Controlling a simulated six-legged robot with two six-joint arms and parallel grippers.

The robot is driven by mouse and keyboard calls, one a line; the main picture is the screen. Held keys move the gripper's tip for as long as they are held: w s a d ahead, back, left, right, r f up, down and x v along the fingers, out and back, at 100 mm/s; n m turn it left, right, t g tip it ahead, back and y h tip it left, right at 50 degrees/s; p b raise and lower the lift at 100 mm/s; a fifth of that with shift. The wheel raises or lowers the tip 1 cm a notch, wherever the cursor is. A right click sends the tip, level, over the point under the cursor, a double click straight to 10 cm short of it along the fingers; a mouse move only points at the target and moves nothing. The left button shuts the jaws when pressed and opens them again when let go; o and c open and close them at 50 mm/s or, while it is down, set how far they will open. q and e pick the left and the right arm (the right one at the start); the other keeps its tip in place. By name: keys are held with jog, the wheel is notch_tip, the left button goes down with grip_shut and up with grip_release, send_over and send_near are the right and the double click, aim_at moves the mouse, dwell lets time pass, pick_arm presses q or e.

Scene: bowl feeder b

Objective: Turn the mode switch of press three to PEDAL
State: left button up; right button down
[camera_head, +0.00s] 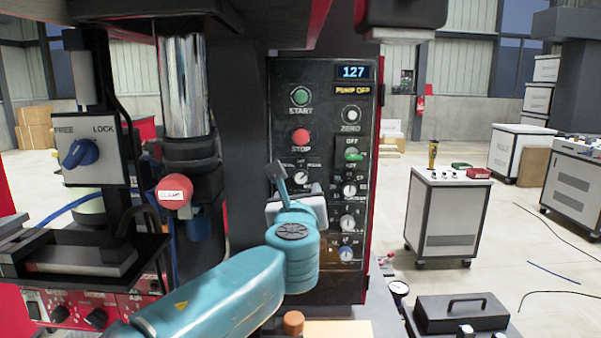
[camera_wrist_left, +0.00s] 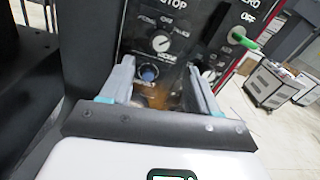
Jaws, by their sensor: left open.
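The dark control panel (camera_head: 325,120) of the press stands in front of me. Below its red STOP button (camera_head: 301,137) is a selector knob (camera_head: 301,177), pale with a dark pointer, which I take for the mode switch. It also shows in the left wrist view (camera_wrist_left: 160,42), with small labels around it that I cannot read surely. My left gripper (camera_head: 298,187) is in front of the panel just below this knob, open and empty. In the left wrist view its fingers (camera_wrist_left: 160,70) stand either side of a blue knob (camera_wrist_left: 149,72), below the selector. My right gripper is not in view.
A green toggle (camera_head: 353,154) and several small knobs (camera_head: 347,222) crowd the panel's right side. At left are a FREE/LOCK switch box (camera_head: 90,150) and a red clamp knob (camera_head: 174,191). A black toolbox (camera_head: 462,313) lies low at right.

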aim_at(301, 178)
pick_arm(q)
jog(key=w+p, duration=0.1)
jog(key=w, duration=0.1)
jog(key=w+p, duration=0.2)
jog(key=w, duration=0.1)
jog(key=w+p, duration=0.2)
jog(key=shift+w+d+r, duration=0.15)
jog(key=shift+w+r, duration=0.15)
jog(key=shift+w, duration=0.3)
jog(key=shift+p, duration=0.3)
jog(key=shift+w+f, duration=0.15)
jog(key=shift+f, duration=0.05)
jog(key=c, duration=1)
jog(key=shift+c, duration=0.2)
